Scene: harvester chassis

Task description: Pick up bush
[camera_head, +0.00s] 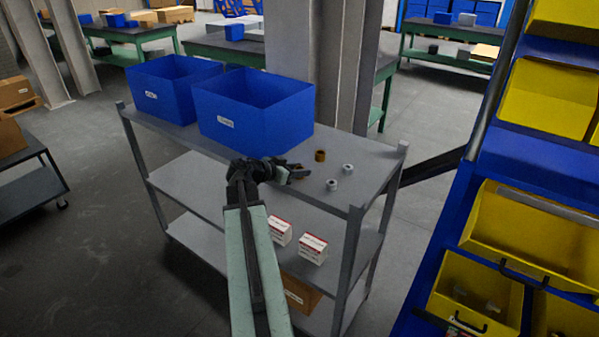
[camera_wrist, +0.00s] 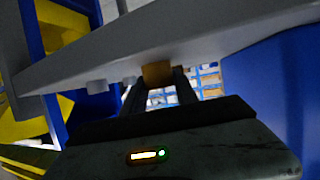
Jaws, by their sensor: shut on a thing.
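A brown, cylindrical bush (camera_head: 320,156) shows on the grey top shelf in the head view, close to the fingertips of my gripper (camera_head: 298,172). In the wrist view a brown bush (camera_wrist: 157,73) sits at the tips of my gripper (camera_wrist: 160,82), between the two fingers. The fingers are shut on it. The head view does not show the contact clearly, since the jaws are small and dark there. The bush appears at shelf-top level; I cannot tell whether it touches the shelf.
Two grey round parts (camera_head: 333,185) (camera_head: 347,170) stand on the cart's top shelf (camera_head: 375,160) to the right. Two blue bins (camera_head: 255,105) (camera_head: 172,88) fill its left side. White-red boxes (camera_head: 312,248) lie on the shelf below. A blue rack with yellow bins (camera_head: 530,225) stands right.

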